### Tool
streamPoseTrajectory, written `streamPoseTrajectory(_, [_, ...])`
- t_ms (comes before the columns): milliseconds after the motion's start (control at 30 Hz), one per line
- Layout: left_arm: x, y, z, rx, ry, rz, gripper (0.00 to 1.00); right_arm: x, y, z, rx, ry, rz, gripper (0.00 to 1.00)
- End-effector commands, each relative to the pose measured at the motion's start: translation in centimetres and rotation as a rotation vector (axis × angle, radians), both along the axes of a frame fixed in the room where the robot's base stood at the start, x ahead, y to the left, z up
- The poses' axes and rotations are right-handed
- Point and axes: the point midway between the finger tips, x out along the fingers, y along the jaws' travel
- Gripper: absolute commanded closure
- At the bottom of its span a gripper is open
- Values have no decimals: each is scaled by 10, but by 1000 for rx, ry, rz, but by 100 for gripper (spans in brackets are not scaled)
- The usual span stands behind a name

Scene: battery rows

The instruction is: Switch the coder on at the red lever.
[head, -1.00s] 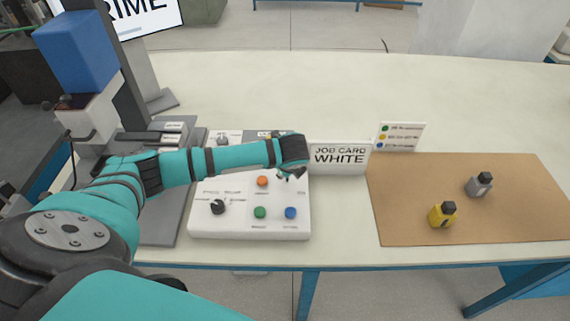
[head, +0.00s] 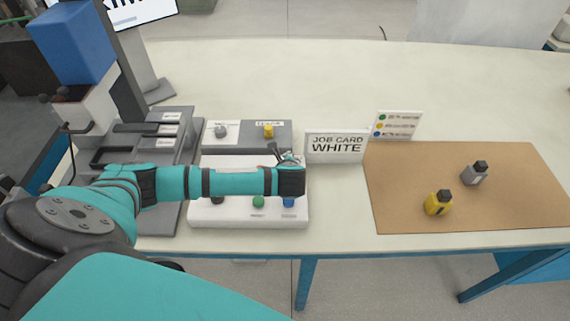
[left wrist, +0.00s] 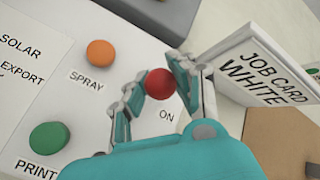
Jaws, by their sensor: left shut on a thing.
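The red lever's round knob (left wrist: 160,83) stands on the white control panel (left wrist: 85,85) beside the word ON. My left gripper (left wrist: 159,84) is shut on it, with a finger on either side of the knob in the left wrist view. In the head view my left gripper (head: 284,157) is at the right back part of the white panel (head: 255,219), and the red knob cannot be made out there. My right gripper is in neither view.
An orange button (left wrist: 99,53) and a green button (left wrist: 49,137) are on the panel. The job card sign (head: 336,147), reading WHITE, stands close right of my gripper. A brown mat (head: 400,190) holds a yellow bottle (head: 438,203) and a grey bottle (head: 474,173).

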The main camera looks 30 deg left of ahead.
Motion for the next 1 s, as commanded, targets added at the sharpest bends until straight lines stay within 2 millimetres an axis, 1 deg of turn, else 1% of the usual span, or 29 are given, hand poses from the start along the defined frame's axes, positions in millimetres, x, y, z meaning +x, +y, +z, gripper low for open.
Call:
streamPoseTrajectory(67, [0,0,1,1,-2,-1,100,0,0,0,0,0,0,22])
streamPoseTrajectory(100, [0,0,1,1,-2,-1,76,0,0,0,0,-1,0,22])
streamPoseTrajectory(300, [0,0,0,1,0,-1,50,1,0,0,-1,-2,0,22])
streamPoseTrajectory(333, [0,0,0,1,0,-1,47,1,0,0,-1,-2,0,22])
streamPoseTrajectory(500, [0,0,0,1,0,-1,47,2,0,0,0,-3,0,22])
streamPoseTrajectory(667, [-2,-2,3,-1,0,-2,47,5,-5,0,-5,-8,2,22])
streamPoseTrajectory(767, [-10,-8,11,-1,0,-4,47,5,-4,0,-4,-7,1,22])
streamPoseTrajectory(1000, [-40,-29,45,-3,-1,-4,47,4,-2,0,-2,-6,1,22])
